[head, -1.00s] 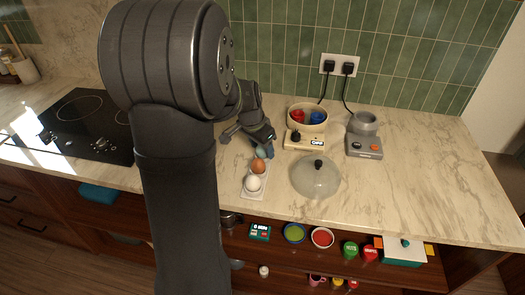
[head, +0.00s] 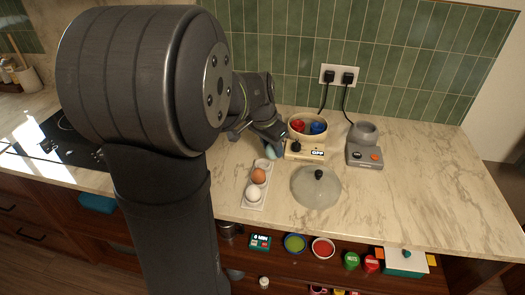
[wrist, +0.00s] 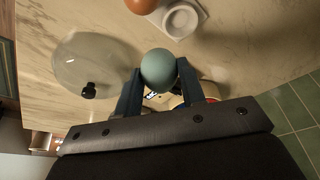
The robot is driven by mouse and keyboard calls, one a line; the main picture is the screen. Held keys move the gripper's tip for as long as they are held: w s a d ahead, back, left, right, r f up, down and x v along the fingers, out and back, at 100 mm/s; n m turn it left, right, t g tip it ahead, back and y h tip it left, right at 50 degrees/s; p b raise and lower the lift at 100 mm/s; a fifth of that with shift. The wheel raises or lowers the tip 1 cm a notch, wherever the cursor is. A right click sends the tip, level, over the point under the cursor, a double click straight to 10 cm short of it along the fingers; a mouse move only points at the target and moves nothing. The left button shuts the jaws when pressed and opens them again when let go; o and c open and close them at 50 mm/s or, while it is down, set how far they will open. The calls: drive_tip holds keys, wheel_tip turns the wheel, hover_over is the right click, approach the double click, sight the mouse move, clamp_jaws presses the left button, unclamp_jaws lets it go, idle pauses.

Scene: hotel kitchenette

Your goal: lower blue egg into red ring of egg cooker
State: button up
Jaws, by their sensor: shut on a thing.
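My gripper (wrist: 158,88) is shut on the blue egg (wrist: 159,69), which sits between the two fingertips in the wrist view. In the head view the pale blue egg (head: 269,152) shows below the fingers, just left of the egg cooker and past the tray's far end. The cream egg cooker (head: 292,154) stands lidless near the wall, with a red ring (head: 298,126) and a blue ring (head: 317,127) in its bowl. In the wrist view, the egg and fingers hide most of the cooker; a bit of red (wrist: 212,100) shows beside the right finger.
A white egg tray (head: 247,204) holds a brown egg (head: 259,176) and a white egg (head: 253,194); its far cup (head: 263,163) is empty. A clear domed lid (head: 316,188) lies in front of the cooker. A grey appliance (head: 364,153) stands to its right.

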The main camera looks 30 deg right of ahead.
drive_tip(key=s+d+r, duration=0.2)
drive_tip(key=s+r, duration=0.3)
drive_tip(key=s, duration=0.2)
drive_tip(key=w+d+f, duration=0.1)
drive_tip(key=w+d, duration=1.6)
drive_tip(key=w, duration=0.1)
drive_tip(key=shift+w+f, duration=0.25)
drive_tip(key=shift+f, duration=0.15)
drive_tip(key=shift+f, duration=0.15)
drive_tip(key=shift+f, duration=0.95)
drive_tip(key=shift+f, duration=2.05)
idle(0.6)
